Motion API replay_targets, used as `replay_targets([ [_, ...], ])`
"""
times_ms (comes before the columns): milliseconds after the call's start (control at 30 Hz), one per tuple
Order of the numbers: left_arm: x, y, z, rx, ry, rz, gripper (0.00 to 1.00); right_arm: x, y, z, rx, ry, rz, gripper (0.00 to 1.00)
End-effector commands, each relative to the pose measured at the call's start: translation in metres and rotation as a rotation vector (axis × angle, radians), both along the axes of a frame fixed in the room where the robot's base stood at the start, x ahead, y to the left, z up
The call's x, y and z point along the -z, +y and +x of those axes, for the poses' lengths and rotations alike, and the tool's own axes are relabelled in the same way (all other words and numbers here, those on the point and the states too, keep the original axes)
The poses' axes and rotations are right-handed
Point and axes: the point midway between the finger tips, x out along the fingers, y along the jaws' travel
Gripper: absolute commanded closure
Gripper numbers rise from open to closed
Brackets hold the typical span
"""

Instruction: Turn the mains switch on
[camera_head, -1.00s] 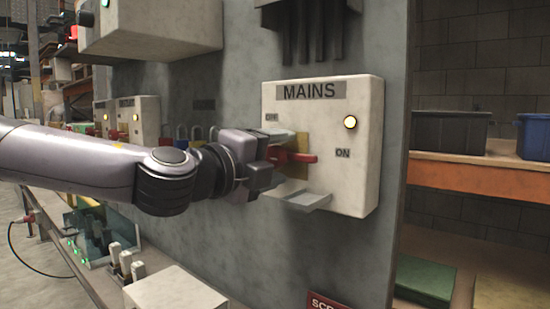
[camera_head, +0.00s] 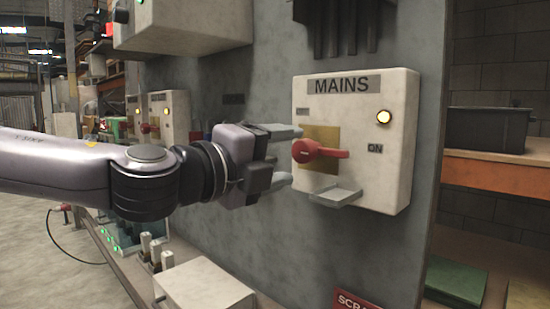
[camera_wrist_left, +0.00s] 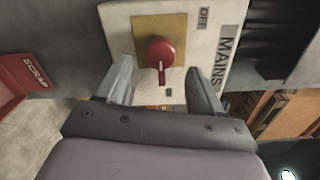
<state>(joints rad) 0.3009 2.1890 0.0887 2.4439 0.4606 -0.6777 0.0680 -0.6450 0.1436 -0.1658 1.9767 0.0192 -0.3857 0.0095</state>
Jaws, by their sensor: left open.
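The white MAINS box (camera_head: 397,152) is on the grey panel in the head view. Its red switch handle (camera_head: 322,150) sits on a yellow plate, with the lever pointing right, towards the ON label (camera_head: 375,148). The OFF label is at its upper left. In the left wrist view the red handle (camera_wrist_left: 161,55) is seen from the front, between the fingers in the picture. My left gripper (camera_head: 292,156) is open and empty, just left of the handle and apart from it. Its fingers (camera_wrist_left: 161,70) also show in the left wrist view. My right gripper is out of view.
A small grey ledge (camera_head: 336,196) juts out below the handle. A red SCRAP bin (camera_wrist_left: 25,78) is in the wrist view. A pale box (camera_head: 205,288) stands low below my arm.

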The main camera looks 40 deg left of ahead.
Motion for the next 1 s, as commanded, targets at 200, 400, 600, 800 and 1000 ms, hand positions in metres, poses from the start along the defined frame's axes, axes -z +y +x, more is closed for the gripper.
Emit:
replay_targets([
  [200,0.0002,0.0004,-0.0107,0.001,0.0,0.0,0.33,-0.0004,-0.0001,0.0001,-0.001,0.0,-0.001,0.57],
  [400,0.0005,0.0006,-0.0128,0.001,0.0,0.0,0.33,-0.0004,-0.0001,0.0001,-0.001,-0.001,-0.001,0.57],
  [600,0.0005,0.0006,-0.0126,0.001,0.0,0.0,0.33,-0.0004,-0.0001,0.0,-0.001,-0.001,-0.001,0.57],
  [800,0.0005,0.0006,-0.0125,0.001,0.0,0.0,0.33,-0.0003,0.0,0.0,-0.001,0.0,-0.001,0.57],
  [1000,0.0005,0.0006,-0.0125,0.001,0.0,0.0,0.33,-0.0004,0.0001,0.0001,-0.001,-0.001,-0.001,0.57],
])
